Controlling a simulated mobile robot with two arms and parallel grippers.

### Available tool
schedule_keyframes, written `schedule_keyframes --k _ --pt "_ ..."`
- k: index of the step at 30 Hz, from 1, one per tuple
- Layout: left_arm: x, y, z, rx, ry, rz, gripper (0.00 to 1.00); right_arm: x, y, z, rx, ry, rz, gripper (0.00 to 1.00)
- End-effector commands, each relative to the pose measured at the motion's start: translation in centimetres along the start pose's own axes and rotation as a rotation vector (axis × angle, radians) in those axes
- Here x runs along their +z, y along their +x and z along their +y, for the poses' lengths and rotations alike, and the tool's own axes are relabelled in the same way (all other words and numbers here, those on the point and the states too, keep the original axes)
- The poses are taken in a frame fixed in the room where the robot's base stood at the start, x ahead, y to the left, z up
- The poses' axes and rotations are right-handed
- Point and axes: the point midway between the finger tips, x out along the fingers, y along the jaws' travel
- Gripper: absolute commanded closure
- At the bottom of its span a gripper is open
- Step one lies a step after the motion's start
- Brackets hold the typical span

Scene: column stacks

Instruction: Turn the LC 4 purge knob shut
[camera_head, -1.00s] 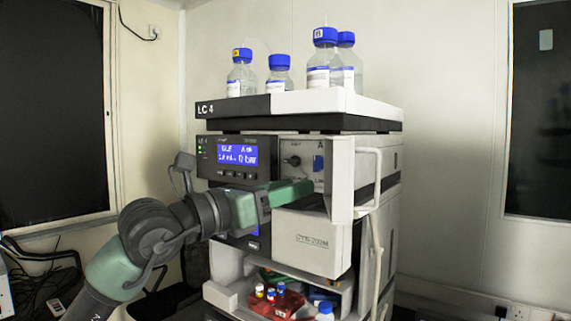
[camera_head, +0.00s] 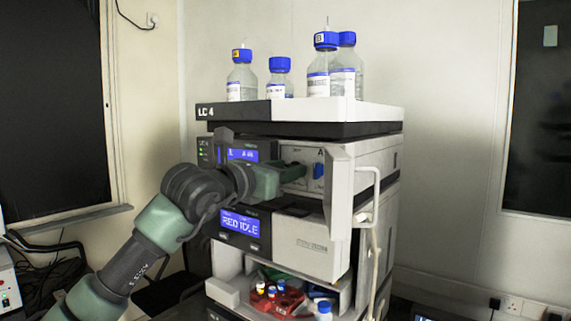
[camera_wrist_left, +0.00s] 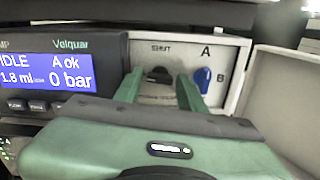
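The LC 4 stack (camera_head: 208,111) stands ahead with its pump module in the upper bay. In the left wrist view the dark purge knob (camera_wrist_left: 159,74) sits on the light panel below the "SHUT" mark. My left gripper (camera_wrist_left: 160,88) is open, with its two green fingers apart on either side of the knob; I cannot tell whether they touch it. In the head view the left gripper (camera_head: 292,174) is at the panel and largely hides the knob. A blue knob (camera_wrist_left: 203,79) is to the right, between marks A and B. My right gripper is not in view.
The pump display (camera_wrist_left: 48,71) reads idle and 0 bar. An opened white door (camera_wrist_left: 282,105) stands right of the panel. Several blue-capped bottles (camera_head: 281,78) stand on top of the stack. A lower shelf holds a red rack (camera_head: 279,300) with vials.

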Motion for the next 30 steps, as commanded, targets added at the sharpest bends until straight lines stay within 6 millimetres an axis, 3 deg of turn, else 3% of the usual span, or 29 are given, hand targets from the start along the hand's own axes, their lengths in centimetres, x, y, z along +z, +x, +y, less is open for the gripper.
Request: schedule_keyframes --k 5,9,20,30 --pt "-0.1 0.0 0.0 0.000 0.000 0.000 0.60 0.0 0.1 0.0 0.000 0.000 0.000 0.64" --pt "-0.1 0.0 0.0 0.000 0.000 0.000 0.99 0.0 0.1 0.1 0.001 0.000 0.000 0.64" --pt "-0.3 0.0 0.0 0.000 0.043 0.000 1.00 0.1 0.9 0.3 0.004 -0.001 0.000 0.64" --pt "-0.5 -0.1 0.0 0.002 0.272 -0.001 1.00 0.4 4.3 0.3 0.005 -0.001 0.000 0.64"
